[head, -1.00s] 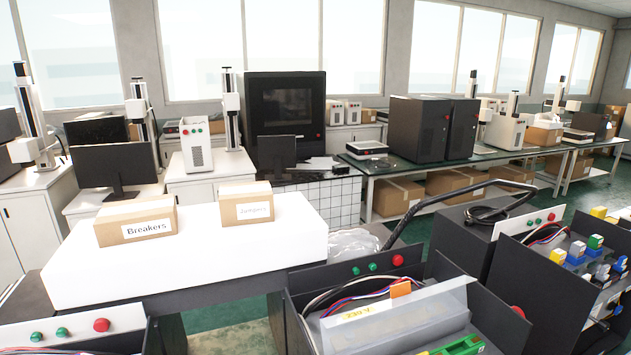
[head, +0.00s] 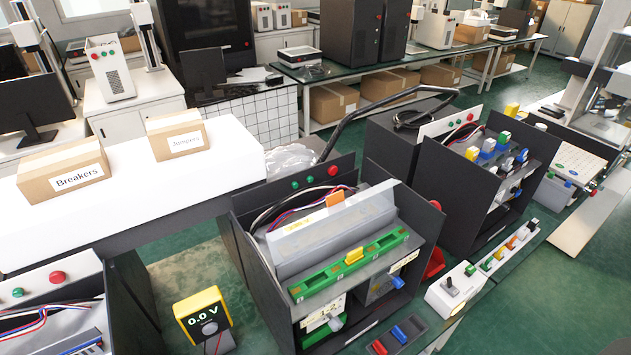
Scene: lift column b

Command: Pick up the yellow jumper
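A small yellow block (head: 354,255), which looks like the yellow jumper, sits on a green terminal strip (head: 316,278) in the open dark cabinet at the centre. A clear sloped cover (head: 335,232) stands just behind the strip. A cardboard box labelled "Jumpers" (head: 178,139) sits on the white table to the left; it is closed, so its contents are hidden. Another yellow block (head: 472,154) is in the cabinet farther right. Neither of my grippers is in view.
A "Breakers" box (head: 62,170) shares the white table (head: 130,190). A black curved handle (head: 345,116) rises behind the centre cabinet (head: 262,290).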

